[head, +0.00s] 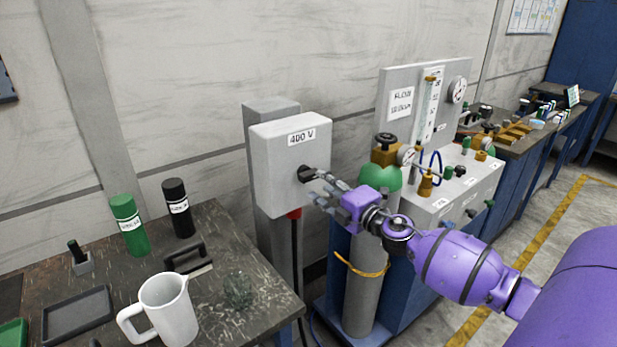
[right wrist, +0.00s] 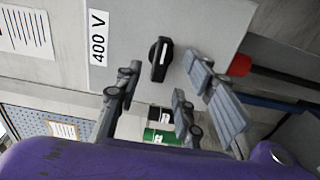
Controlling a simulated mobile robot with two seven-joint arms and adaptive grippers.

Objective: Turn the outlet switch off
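The outlet is a light grey box (head: 275,165) marked 400 V, fixed to a grey post. Its black rotary switch (head: 307,174) is on the front face, partly beside my gripper in the head view. My right gripper (head: 322,188) is just in front of the box. In the right wrist view its fingers (right wrist: 162,82) are spread, with the switch beyond the gap and nothing held. My left gripper is out of view.
A red plug (head: 294,213) with a black cable hangs below the box. A gas cylinder (head: 365,285) and flow panel (head: 420,110) stand close on the right.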

